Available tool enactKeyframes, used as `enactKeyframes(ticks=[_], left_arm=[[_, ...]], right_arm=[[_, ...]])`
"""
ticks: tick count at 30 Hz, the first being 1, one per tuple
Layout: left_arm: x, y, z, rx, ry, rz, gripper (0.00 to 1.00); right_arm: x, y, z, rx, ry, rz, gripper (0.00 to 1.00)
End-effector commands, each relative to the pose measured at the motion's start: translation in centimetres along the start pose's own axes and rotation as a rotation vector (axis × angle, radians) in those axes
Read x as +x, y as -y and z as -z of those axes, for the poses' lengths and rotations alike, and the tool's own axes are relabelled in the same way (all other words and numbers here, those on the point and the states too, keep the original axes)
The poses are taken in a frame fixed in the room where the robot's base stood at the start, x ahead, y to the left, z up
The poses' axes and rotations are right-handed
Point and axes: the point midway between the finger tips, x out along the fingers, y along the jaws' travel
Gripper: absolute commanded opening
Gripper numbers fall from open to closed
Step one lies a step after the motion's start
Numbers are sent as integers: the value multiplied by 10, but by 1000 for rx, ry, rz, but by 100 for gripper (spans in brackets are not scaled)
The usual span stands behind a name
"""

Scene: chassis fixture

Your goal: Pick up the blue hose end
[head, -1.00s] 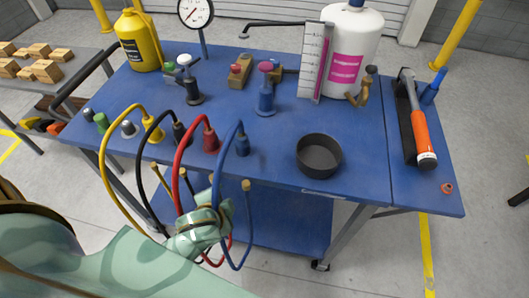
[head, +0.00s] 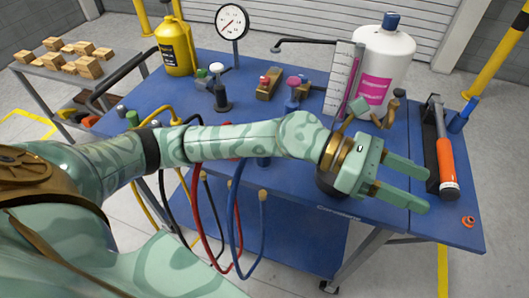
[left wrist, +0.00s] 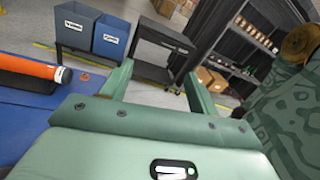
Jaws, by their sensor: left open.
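The blue hose (head: 235,225) hangs in a loop below the front edge of the blue cart. Its tan free end (head: 263,196) points up just in front of that edge, below my left forearm. The hose's upper fitting is mostly hidden behind my arm. My left gripper (head: 418,188) is open and empty, to the right of the hose end and well away from it, over the right part of the cart. Its two spread fingers also show in the left wrist view (left wrist: 160,78), with nothing between them. My right gripper is not in view.
Red (head: 200,225), black and yellow hoses hang close left of the blue one. An orange-handled hammer (head: 447,162) lies just right of my left fingers. A white bottle (head: 385,60) and a gauge (head: 232,22) stand at the back. A dark round cup is mostly hidden behind my wrist.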

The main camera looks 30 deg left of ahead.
Motion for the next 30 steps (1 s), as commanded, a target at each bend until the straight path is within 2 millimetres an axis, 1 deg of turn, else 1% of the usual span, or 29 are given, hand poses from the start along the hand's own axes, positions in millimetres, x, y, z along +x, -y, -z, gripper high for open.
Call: enactKeyframes(ticks=[1,2,3,5,6,8,9,12,13,15,17,18,20,24,27,30], left_arm=[[-14,-7,19,164,-207,51,60],[-27,-13,33,248,-339,83,60],[-50,-24,48,346,-514,117,60],[-95,-45,64,451,-768,149,60],[-128,-59,68,493,-923,159,60],[-176,-77,66,523,-1125,162,60],[-206,-85,62,524,-1238,158,60],[-262,-96,47,495,-1436,138,60],[-274,-98,43,485,-1475,132,60],[-292,-99,38,464,-1534,123,60],[-299,-100,40,452,-1558,121,60],[-301,-101,46,448,-1565,121,60],[-301,-103,58,445,-1566,124,60],[-300,-111,94,445,-1564,126,60],[-298,-116,117,445,-1563,125,60],[-298,-119,133,448,-1562,124,60]], right_arm=[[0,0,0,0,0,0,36],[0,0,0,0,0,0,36],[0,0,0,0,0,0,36],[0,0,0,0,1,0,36],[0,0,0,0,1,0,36],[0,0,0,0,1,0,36],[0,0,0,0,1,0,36],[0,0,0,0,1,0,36],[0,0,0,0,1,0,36],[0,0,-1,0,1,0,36],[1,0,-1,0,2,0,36],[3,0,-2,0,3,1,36],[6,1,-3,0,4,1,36],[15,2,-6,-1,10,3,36],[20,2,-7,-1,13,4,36],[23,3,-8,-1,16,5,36]])
